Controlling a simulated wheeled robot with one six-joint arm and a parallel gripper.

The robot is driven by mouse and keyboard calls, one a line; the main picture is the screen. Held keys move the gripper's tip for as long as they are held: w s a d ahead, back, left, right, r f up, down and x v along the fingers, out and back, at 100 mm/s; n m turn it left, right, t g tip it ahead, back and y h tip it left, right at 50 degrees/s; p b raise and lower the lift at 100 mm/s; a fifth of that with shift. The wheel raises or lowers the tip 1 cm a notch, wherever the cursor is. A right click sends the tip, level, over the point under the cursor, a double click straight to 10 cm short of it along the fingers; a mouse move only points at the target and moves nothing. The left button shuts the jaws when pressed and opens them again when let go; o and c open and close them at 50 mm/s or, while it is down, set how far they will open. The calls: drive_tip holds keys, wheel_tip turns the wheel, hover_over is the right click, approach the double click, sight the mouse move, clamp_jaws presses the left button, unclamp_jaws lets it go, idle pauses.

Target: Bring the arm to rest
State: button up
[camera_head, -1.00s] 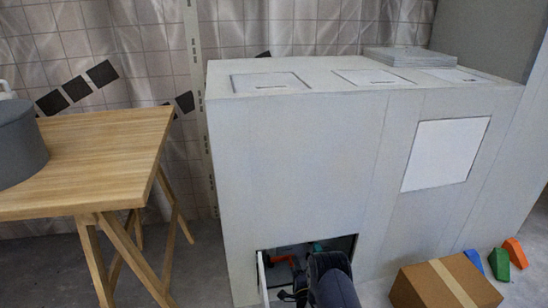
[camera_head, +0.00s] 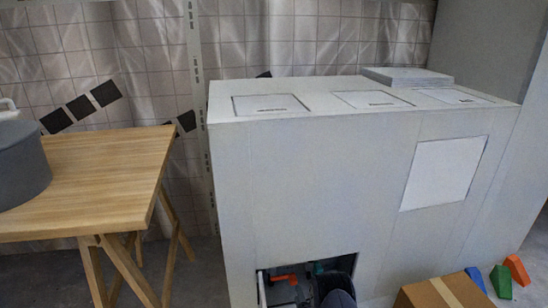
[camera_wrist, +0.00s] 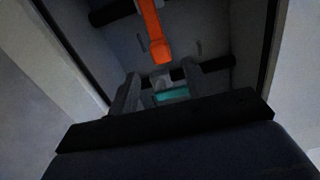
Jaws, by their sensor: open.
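My gripper (camera_wrist: 165,82) reaches into a square opening (camera_head: 262,290) low in the front of the grey cabinet (camera_head: 300,180). In the wrist view its two grey fingers stand apart, with a teal piece (camera_wrist: 172,95) showing between or behind them; I cannot tell whether they touch it. An orange handle-like part (camera_wrist: 152,30) lies beyond the fingertips, apart from them. The orange part also shows inside the opening in the head view (camera_head: 285,277). My dark arm covers the right part of the opening, and the gripper is mostly hidden there.
A wooden trestle table (camera_head: 110,190) with a grey round container (camera_head: 20,165) stands left. Grey panels (camera_head: 407,77) lie on the cabinet top.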

sight(295, 284)
drive_tip(key=s+d+p, duration=0.1)
drive_tip(key=s+p, duration=0.1)
drive_tip(key=s, duration=0.4)
drive_tip(key=w+b, duration=0.1)
drive_tip(key=w, duration=0.2)
drive_tip(key=w+a+b, duration=0.1)
drive_tip(key=w+b, duration=0.1)
drive_tip(key=w, duration=0.2)
drive_tip(key=w+a+b, duration=0.1)
drive_tip(key=w+b, duration=0.1)
drive_tip(key=w, duration=0.2)
drive_tip(key=shift+w, duration=0.25)
drive_tip(key=shift+s+a+r+n, duration=0.1)
drive_tip(key=shift+s+r+n, duration=0.05)
drive_tip(key=shift+r+n, duration=0.75)
drive_tip(key=shift+f, duration=0.1)
